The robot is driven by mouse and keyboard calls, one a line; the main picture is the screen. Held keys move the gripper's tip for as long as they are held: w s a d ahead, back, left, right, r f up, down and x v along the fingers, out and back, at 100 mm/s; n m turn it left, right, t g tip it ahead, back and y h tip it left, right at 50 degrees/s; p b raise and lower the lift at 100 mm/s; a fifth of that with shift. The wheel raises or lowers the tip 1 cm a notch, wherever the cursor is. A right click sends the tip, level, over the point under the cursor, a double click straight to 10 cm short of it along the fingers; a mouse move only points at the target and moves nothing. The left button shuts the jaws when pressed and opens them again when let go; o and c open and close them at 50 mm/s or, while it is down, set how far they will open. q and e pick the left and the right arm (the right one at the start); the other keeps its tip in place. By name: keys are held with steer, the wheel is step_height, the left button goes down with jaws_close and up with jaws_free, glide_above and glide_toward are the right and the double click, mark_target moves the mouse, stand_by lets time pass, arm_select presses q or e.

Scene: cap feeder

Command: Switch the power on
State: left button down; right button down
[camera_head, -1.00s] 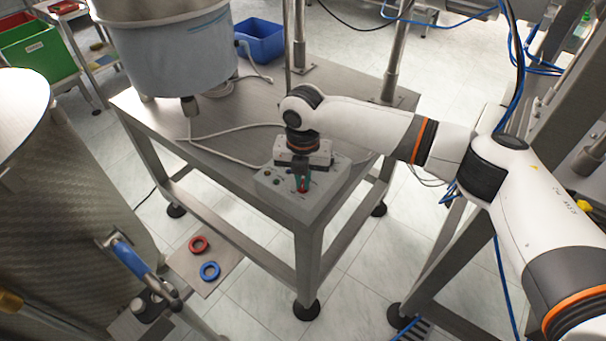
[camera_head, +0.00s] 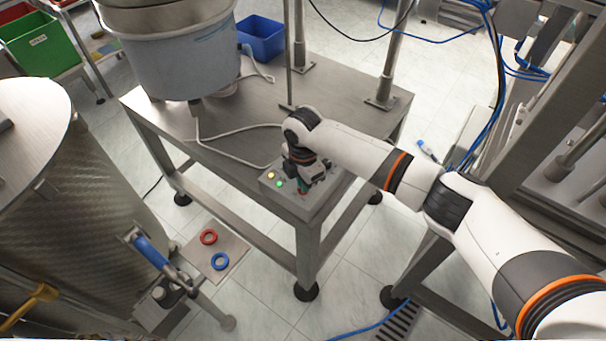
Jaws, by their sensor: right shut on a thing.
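The grey control box (camera_head: 312,204) sits at the front corner of the steel table. On its top left, a yellow light (camera_head: 271,175) and a green light (camera_head: 280,184) are lit. My right gripper (camera_head: 304,187) reaches down onto the box, just right of the lights, and is shut on a small part there, taken to be the power switch. The gripper and wrist hide most of the switch. My left gripper is not in view.
A large round feeder bowl (camera_head: 170,62) stands on the table (camera_head: 240,125), left of my right arm. A grey cable crosses the tabletop. A red ring (camera_head: 208,237) and a blue ring (camera_head: 220,261) lie on a low plate. A blue bin (camera_head: 262,38) is behind.

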steer(key=shift+r+m+p, duration=0.1)
steer(key=shift+m+p, duration=0.45)
steer(key=shift+m, duration=0.25)
steer(key=shift+w, duration=0.1)
steer(key=c, duration=1.5)
jaws_free()
step_height(320, 180, up, 12)
steer(key=shift+f+b, duration=0.1)
steer(key=shift+b, duration=0.5)
